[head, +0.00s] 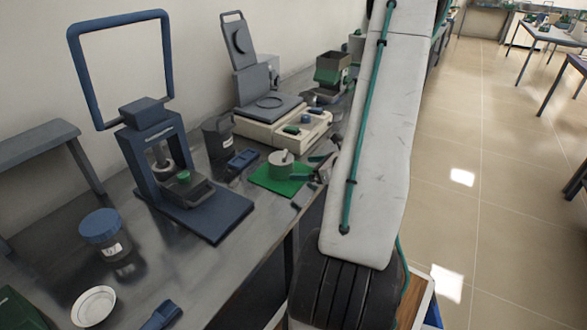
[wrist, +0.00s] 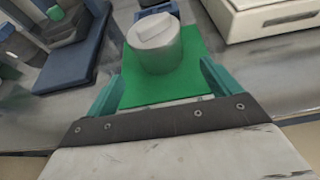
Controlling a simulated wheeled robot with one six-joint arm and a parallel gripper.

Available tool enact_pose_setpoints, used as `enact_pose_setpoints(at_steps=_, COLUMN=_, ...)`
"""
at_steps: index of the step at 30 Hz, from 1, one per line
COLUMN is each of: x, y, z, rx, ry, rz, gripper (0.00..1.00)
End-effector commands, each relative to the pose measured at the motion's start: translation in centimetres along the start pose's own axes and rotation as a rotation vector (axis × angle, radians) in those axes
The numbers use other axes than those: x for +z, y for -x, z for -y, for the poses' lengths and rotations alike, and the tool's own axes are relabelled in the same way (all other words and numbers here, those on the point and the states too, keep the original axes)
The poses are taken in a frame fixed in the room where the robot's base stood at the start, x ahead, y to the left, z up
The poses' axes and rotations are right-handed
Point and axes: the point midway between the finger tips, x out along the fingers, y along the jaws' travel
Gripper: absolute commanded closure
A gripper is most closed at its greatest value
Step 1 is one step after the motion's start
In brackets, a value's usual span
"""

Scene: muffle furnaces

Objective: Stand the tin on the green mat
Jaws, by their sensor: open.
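The tin (head: 281,163), a short grey cylinder with a raised knob on its lid, stands upright on the green mat (head: 262,181) at the right part of the bench. In the wrist view the tin (wrist: 154,45) stands on the mat (wrist: 190,87), with green showing on both sides and in front of it. My gripper (wrist: 160,83) is open, its two teal fingers apart and nothing between them. The tin is just beyond the fingertips, and I see no finger touching it. In the head view my gripper (head: 313,172) is at the mat's right edge, partly hidden by my arm.
A blue press-like stand (head: 160,165) is left of the mat. A scale-like device (head: 270,115) stands behind it, with a small blue object (head: 242,159) close by. A blue-lidded jar (head: 104,232) and a white dish (head: 93,306) are at the front left. Bare bench lies between them.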

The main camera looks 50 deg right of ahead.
Motion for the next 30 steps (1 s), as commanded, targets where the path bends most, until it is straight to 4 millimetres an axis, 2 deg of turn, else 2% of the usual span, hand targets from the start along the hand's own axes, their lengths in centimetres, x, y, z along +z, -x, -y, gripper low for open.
enact_pose_setpoints(at_steps=1, x=0.0, y=1.0, z=0.1, rx=-0.003, ry=0.000, rz=0.000, gripper=0.11)
enact_pose_setpoints(at_steps=6, x=0.1, y=2.8, z=0.0, rx=-0.001, ry=0.002, rz=0.001, gripper=0.11)
enact_pose_setpoints(at_steps=8, x=0.5, y=2.8, z=-0.3, rx=0.014, ry=0.017, rz=0.000, gripper=0.11)
enact_pose_setpoints(at_steps=11, x=2.6, y=1.9, z=-2.3, rx=0.096, ry=0.106, rz=-0.006, gripper=0.11)
enact_pose_setpoints(at_steps=14, x=6.6, y=0.3, z=-6.8, rx=0.261, ry=0.289, rz=-0.018, gripper=0.11)
enact_pose_setpoints(at_steps=17, x=10.6, y=-0.7, z=-13.2, rx=0.479, ry=0.539, rz=-0.031, gripper=0.11)
enact_pose_setpoints(at_steps=18, x=11.9, y=-0.7, z=-15.9, rx=0.567, ry=0.643, rz=-0.036, gripper=0.11)
enact_pose_setpoints(at_steps=20, x=13.4, y=-0.3, z=-19.8, rx=0.696, ry=0.798, rz=-0.041, gripper=0.11)
enact_pose_setpoints(at_steps=21, x=14.2, y=0.1, z=-22.1, rx=0.778, ry=0.902, rz=-0.045, gripper=0.11)
enact_pose_setpoints(at_steps=24, x=15.6, y=2.0, z=-27.6, rx=0.975, ry=1.167, rz=-0.050, gripper=0.11)
enact_pose_setpoints(at_steps=27, x=16.2, y=4.6, z=-31.9, rx=1.154, ry=1.439, rz=-0.054, gripper=0.11)
enact_pose_setpoints(at_steps=30, x=16.5, y=7.5, z=-34.9, rx=1.310, ry=1.717, rz=-0.058, gripper=0.11)
